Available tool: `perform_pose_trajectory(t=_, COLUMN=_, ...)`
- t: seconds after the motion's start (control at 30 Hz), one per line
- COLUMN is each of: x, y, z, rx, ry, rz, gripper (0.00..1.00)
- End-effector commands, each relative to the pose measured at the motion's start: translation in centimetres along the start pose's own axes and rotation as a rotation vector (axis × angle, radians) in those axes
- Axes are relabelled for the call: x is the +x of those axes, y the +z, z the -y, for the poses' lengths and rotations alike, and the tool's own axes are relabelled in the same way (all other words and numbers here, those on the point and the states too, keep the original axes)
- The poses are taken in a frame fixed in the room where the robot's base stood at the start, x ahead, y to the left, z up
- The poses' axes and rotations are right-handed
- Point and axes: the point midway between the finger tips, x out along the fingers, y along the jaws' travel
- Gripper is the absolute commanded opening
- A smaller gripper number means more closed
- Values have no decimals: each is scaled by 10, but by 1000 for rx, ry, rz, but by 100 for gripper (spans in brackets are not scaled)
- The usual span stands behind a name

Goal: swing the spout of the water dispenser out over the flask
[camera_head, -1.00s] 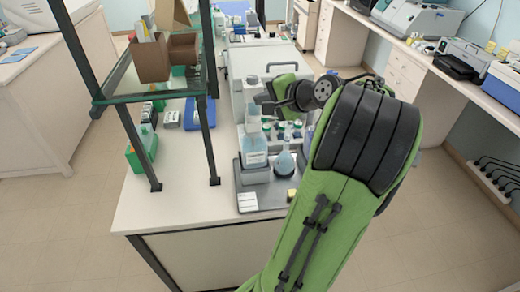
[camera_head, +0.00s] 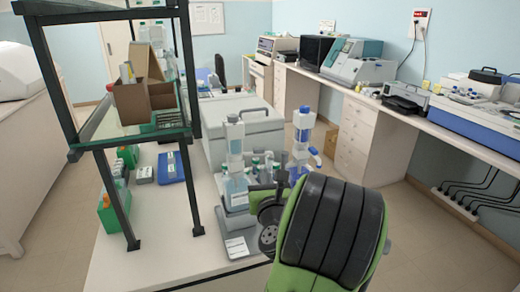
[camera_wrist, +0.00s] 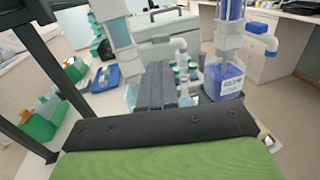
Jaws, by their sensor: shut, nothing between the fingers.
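Two bottle-top dispensers stand near the bench end. The left one (camera_head: 236,175) has a pale blue body and shows partly in the wrist view (camera_wrist: 118,35). The right one (camera_head: 302,140) has a blue top and deep blue contents; in the wrist view (camera_wrist: 224,82) it has a label and a white spout reaching right. I cannot tell for sure which holds water. My gripper (camera_head: 283,180) is shut and empty, in front of and between them; its dark fingers (camera_wrist: 155,70) point forward in the wrist view. The flask is not clearly visible, probably behind my gripper.
Several small capped bottles (camera_wrist: 186,70) stand between the dispensers. A grey box-shaped instrument (camera_head: 240,120) is behind. A shelf frame (camera_head: 115,150) with a cardboard box (camera_head: 133,103) stands left. Floor is free to the right.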

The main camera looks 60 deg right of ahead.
Motion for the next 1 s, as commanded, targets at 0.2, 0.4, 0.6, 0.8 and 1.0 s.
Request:
perform_pose_trajectory(t=0.2, x=13, y=2, z=1, rx=11, ry=-11, rz=-15, gripper=0)
perform_pose_trajectory(t=0.4, x=36, y=3, z=0, rx=11, ry=-9, rz=-12, gripper=0)
perform_pose_trajectory(t=0.6, x=75, y=5, z=1, rx=2, ry=-10, rz=-8, gripper=0)
perform_pose_trajectory(t=0.8, x=99, y=1, z=2, rx=1, ry=-11, rz=-8, gripper=0)
perform_pose_trajectory(t=1.0, x=103, y=-3, z=2, rx=1, ry=-12, rz=-9, gripper=0)
